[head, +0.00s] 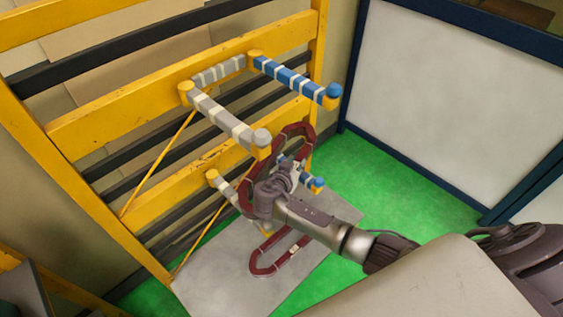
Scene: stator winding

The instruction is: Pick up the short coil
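A dark red oval coil (249,158) stands upright beside the lower pegs of the yellow rack. My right gripper (276,186) is in front of it and hides part of it. Whether the gripper touches this coil or the fingers are closed on it, I cannot tell. A second dark red coil (262,269) with pale bands is lower down, over the grey plate, partly hidden by my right arm. I cannot tell for sure which coil is the short one. My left gripper is not in view.
The yellow rack (95,108) has upper pegs wrapped in grey (222,117) and blue (285,75) that stick out above my gripper. Lower pegs (223,186) sit close to it. A white panel with a blue frame (450,95) stands right. Green floor (375,180) is clear between.

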